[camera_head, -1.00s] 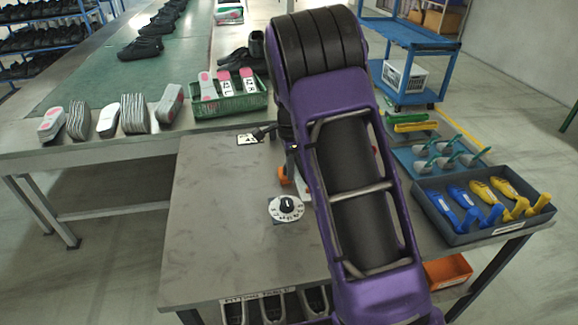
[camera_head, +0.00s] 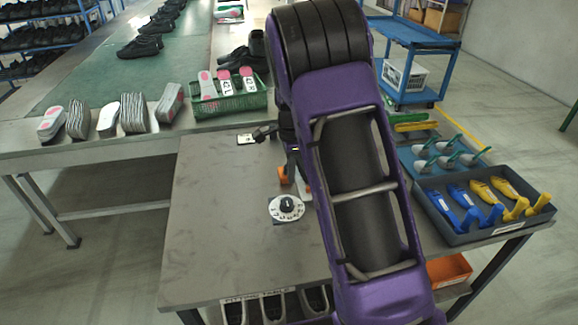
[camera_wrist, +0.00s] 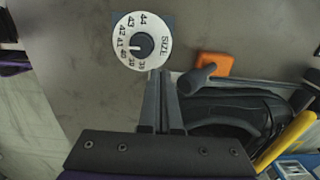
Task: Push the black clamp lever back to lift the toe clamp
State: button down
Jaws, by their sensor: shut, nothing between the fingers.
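The black clamp lever (camera_wrist: 196,78) shows in the wrist view as a short dark handle with a rounded end, beside an orange block (camera_wrist: 215,65). My gripper (camera_wrist: 160,76) is shut and empty, its fingertips close to the left of the lever. I cannot tell whether they touch it. A black shoe (camera_wrist: 235,108) lies to the right of the fingers; the toe clamp is not clearly made out. In the head view my purple arm hides most of the clamp, and the orange block (camera_head: 284,176) shows at its left edge.
A white size dial (camera_head: 286,207) lies on the grey table (camera_head: 220,230), near the fingertips in the wrist view (camera_wrist: 142,42). A grey tray (camera_head: 470,235) of blue and yellow tools stands right. A green crate (camera_head: 230,104) stands behind. The table's left part is clear.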

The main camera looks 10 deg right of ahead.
notch_tip(320, 180, up, 9)
jog(key=p, duration=0.6)
jog(key=shift+f, duration=0.15)
dwell(0.3)
